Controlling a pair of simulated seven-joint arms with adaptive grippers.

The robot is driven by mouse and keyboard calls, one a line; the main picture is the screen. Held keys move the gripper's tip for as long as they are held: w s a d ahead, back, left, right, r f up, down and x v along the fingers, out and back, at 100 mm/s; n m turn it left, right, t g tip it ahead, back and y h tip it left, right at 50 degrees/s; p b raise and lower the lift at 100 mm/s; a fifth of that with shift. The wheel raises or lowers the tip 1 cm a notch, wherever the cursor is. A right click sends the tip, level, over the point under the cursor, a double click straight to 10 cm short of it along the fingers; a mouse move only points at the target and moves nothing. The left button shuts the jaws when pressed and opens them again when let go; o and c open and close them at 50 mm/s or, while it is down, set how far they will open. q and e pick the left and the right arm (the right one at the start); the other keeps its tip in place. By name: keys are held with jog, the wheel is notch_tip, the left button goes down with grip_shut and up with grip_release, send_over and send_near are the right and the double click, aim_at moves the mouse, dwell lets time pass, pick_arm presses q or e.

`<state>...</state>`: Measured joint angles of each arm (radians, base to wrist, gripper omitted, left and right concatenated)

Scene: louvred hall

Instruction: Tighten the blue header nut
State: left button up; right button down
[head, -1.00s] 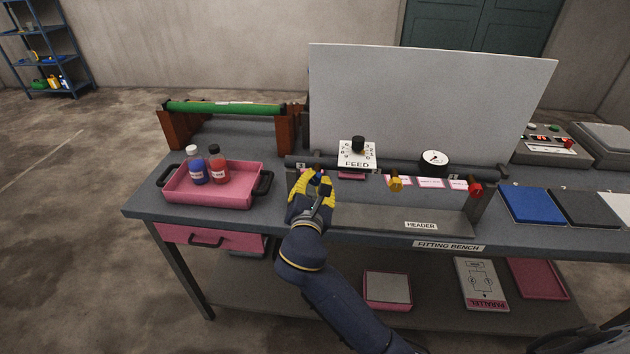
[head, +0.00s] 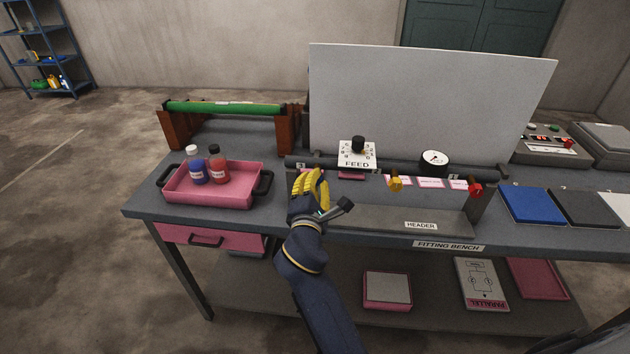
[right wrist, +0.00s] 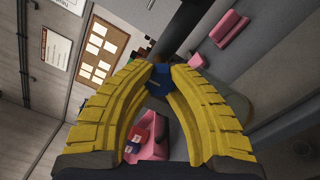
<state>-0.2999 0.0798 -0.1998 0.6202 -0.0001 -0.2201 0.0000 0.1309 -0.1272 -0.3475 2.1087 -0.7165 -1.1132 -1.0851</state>
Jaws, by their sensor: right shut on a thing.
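My right gripper (head: 311,184), with yellow ribbed fingers, is at the left end of the header (head: 450,222). It also shows in the right wrist view (right wrist: 160,74), its fingertips shut on the blue header nut (right wrist: 159,87). In the head view the fingers hide the blue nut. Along the header pipe, a yellow nut (head: 396,184) sits right of my gripper and a red nut (head: 475,189) sits at the right end. My left gripper is not in view.
A pink tray (head: 212,202) with a blue and a red bottle stands left of my gripper. A FEED dial (head: 357,153) and a gauge (head: 434,161) sit above the pipe. A large white panel (head: 430,100) stands behind.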

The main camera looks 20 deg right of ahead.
dwell(0.4)
jog(key=c, duration=1.1)
grip_release()
